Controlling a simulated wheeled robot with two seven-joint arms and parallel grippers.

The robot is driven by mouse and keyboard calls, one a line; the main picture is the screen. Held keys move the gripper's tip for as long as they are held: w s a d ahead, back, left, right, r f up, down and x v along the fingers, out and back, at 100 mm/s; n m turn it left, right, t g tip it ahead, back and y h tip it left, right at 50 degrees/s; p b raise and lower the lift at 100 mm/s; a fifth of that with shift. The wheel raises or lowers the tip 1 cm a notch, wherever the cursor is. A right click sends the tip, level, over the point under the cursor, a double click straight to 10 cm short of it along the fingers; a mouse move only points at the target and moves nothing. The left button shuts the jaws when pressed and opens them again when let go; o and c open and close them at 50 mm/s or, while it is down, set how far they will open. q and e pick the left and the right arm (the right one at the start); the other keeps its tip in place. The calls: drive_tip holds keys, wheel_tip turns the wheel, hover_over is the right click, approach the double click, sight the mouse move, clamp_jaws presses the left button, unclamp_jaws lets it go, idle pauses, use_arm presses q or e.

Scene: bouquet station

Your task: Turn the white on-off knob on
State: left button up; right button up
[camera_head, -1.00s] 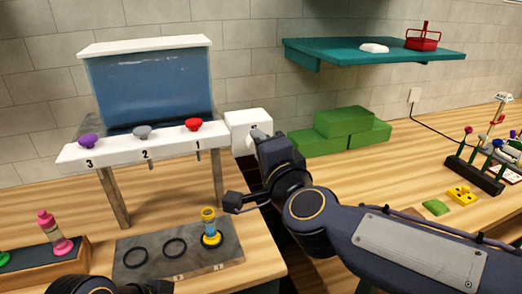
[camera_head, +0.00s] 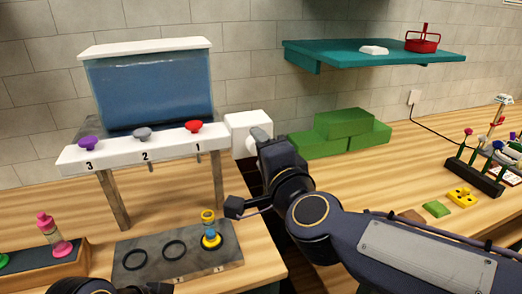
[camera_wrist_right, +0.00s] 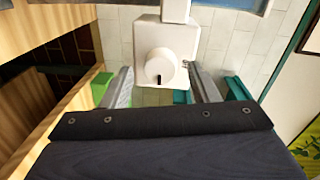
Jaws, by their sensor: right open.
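The white on-off knob (camera_wrist_right: 159,68) is round, with a short black mark at its lower edge in the right wrist view. It sits on the face of a white box (camera_wrist_right: 145,35), which also shows at the right end of the dispenser in the head view (camera_head: 238,134). There the knob is hidden behind my right gripper (camera_head: 259,136). My right gripper is open, with one grey finger on each side of the knob in the wrist view (camera_wrist_right: 160,76). Gaps show between fingers and knob. Dark parts of my left arm show at the bottom left of the head view, cut off.
The dispenser has a blue tank (camera_head: 152,88) and purple, grey and red knobs on a white rail (camera_head: 110,157). A grey ringed plate (camera_head: 215,257) lies below. Green blocks (camera_head: 345,122) stand right of the box, under a teal shelf (camera_head: 340,52).

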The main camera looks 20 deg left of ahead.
drive_tip(key=v, duration=0.7)
drive_tip(key=shift+d, duration=0.1)
